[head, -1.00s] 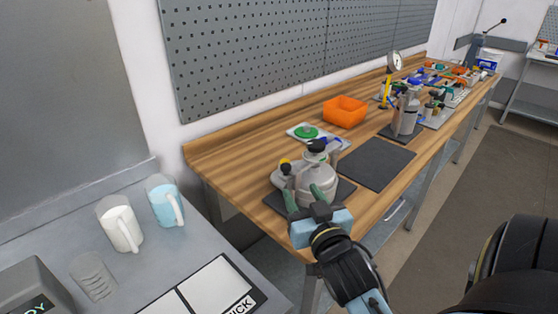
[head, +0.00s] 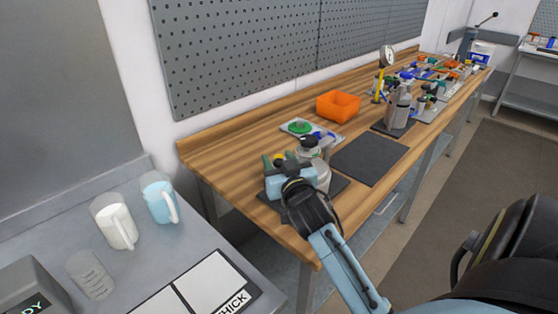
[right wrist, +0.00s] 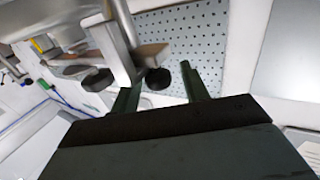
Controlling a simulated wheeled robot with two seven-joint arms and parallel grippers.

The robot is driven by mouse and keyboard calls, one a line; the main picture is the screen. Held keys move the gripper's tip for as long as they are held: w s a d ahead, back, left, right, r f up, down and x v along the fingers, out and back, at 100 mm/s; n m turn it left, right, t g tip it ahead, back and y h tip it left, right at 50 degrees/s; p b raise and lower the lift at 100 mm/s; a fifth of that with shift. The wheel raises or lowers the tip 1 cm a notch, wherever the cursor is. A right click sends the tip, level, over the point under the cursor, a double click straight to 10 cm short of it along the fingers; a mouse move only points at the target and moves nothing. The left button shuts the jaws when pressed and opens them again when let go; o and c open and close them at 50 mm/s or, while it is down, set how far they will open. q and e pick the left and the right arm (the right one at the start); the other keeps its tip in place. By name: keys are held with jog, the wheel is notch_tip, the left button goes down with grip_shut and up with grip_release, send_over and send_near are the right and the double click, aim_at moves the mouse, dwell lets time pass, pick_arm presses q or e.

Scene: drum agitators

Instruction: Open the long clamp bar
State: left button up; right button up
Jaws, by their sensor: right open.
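A grey metal vessel (head: 322,172) with a black cap (head: 308,142) stands on a dark mat at the near end of the wooden bench. My right gripper (head: 278,158) is at its left side, in front of its fittings, and hides much of them. A grey metal bar (right wrist: 116,52) runs beside the left finger. I cannot tell whether it is the long clamp bar. My left gripper is not in view.
An empty dark mat (head: 370,158) lies right of the vessel. An orange bin (head: 338,105) and a tray with a green disc (head: 298,127) stand behind. Another grey vessel (head: 398,108) is farther along. Mugs (head: 116,226) stand on the grey table at left.

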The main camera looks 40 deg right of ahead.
grip_shut()
jog(key=shift+w+m+h+b, duration=0.5)
jog(key=shift+w+h+b, duration=0.2)
jog(key=shift+w, duration=0.2)
jog(key=shift+w+m+g+h, duration=0.3)
jog(key=shift+w+g+h, duration=0.1)
jog(key=shift+w+g, duration=0.1)
grip_release()
jog(key=v, duration=1.3)
jog(key=shift+s+b, duration=0.2)
jog(key=shift+b, duration=0.25)
